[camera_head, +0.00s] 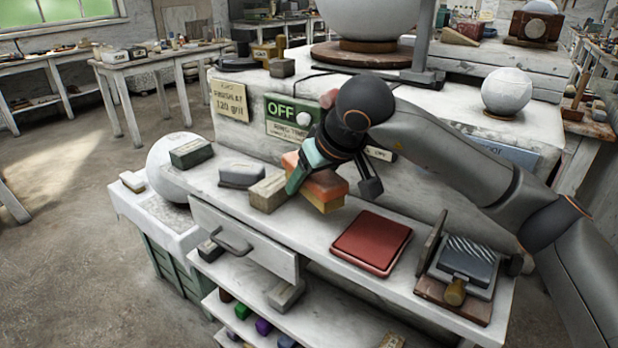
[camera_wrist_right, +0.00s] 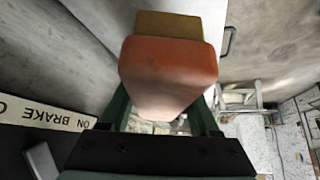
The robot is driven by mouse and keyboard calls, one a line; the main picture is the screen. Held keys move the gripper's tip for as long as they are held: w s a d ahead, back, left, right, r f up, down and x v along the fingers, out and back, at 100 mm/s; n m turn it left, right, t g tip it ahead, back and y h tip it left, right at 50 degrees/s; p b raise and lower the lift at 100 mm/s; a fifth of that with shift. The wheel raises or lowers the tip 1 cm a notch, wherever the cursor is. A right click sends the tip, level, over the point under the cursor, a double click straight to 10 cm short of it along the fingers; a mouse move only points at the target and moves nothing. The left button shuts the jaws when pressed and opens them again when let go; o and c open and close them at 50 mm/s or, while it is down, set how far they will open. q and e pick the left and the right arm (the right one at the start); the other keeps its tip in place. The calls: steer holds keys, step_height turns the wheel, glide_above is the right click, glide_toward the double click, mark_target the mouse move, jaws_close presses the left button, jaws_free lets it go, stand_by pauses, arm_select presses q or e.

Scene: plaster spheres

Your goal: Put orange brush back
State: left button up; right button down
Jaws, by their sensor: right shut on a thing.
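The orange brush (camera_head: 328,187) has an orange upper block and a tan-yellow lower part. My right gripper (camera_head: 308,166) is shut on it from above, with one teal finger showing along its left side. In the right wrist view the brush (camera_wrist_right: 168,75) fills the space between the two fingers (camera_wrist_right: 163,112). In the head view the brush is over the white ledge (camera_head: 305,232), just right of a tan block (camera_head: 268,192). I cannot tell whether its underside touches the ledge. My left gripper is not in view.
A grey block (camera_head: 242,176) and a green-topped block (camera_head: 191,153) continue the row leftward. A red pad (camera_head: 372,241) and a tray with a grey ridged block (camera_head: 468,262) lie to the right. A handled drawer (camera_head: 243,240) is below.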

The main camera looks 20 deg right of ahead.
mark_target(333, 182)
steer(key=shift+f, duration=0.25)
steer(key=shift+c, duration=0.6)
jaws_free()
steer(key=shift+r, duration=0.25)
steer(key=v, duration=0.4)
steer(key=p+v, duration=0.1)
steer(key=v, duration=0.7)
steer(key=shift+w+r+p, duration=0.1)
steer(key=shift+r+p, duration=0.3)
steer(key=shift+r, duration=0.05)
